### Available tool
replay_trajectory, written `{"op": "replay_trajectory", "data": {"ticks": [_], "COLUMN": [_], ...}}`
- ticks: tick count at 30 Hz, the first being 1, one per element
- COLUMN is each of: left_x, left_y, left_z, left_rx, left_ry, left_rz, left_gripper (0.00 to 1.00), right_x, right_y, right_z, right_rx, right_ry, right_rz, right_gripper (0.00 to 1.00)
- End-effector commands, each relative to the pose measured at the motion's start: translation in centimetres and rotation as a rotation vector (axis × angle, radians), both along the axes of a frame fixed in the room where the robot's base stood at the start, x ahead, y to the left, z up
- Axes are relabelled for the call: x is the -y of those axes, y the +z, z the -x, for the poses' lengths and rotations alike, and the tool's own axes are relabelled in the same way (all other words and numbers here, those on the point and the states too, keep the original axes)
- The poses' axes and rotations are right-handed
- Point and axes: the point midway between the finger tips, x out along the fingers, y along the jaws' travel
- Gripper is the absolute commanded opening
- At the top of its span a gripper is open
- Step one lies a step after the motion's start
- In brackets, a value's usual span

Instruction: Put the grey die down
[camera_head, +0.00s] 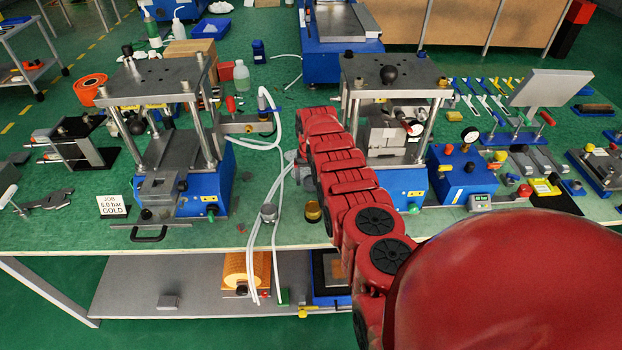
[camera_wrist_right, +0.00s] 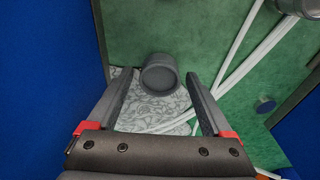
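In the right wrist view a grey round die (camera_wrist_right: 160,74) stands between and just beyond the fingertips of my right gripper (camera_wrist_right: 158,88). The gripper is open, with a gap showing on each side of the die. The die is at the edge of a pale patterned patch (camera_wrist_right: 165,108) on the green surface. In the head view my red right arm reaches to the gap between the two presses. Its gripper (camera_head: 290,158) is mostly hidden by the arm, and I cannot make out the die beside it. My left gripper is in neither view.
White hoses (camera_head: 277,180) run beside my right gripper. A grey round piece (camera_head: 268,212) and a gold one (camera_head: 312,212) stand near the front edge. The left press (camera_head: 205,185) and right press (camera_head: 400,185) flank the arm. A job card (camera_head: 112,205) reads 5.0 bar GOLD.

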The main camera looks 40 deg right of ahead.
Motion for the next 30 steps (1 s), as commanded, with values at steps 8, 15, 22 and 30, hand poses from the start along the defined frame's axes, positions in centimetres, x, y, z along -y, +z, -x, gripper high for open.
{"op": "replay_trajectory", "data": {"ticks": [8,15,22,30], "left_x": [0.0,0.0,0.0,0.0], "left_y": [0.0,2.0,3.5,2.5], "left_z": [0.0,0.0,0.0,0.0], "left_rx": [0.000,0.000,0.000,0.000], "left_ry": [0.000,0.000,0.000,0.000], "left_rz": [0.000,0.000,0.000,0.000], "left_gripper": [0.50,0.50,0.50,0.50], "right_x": [0.0,-0.1,-0.1,-0.4], "right_y": [0.0,1.8,4.1,7.3], "right_z": [0.0,0.0,0.3,0.6], "right_rx": [-0.001,0.001,0.004,0.005], "right_ry": [0.000,0.000,-0.002,-0.001], "right_rz": [-0.001,0.000,0.002,0.003], "right_gripper": [0.91,0.91,0.91,0.91]}}
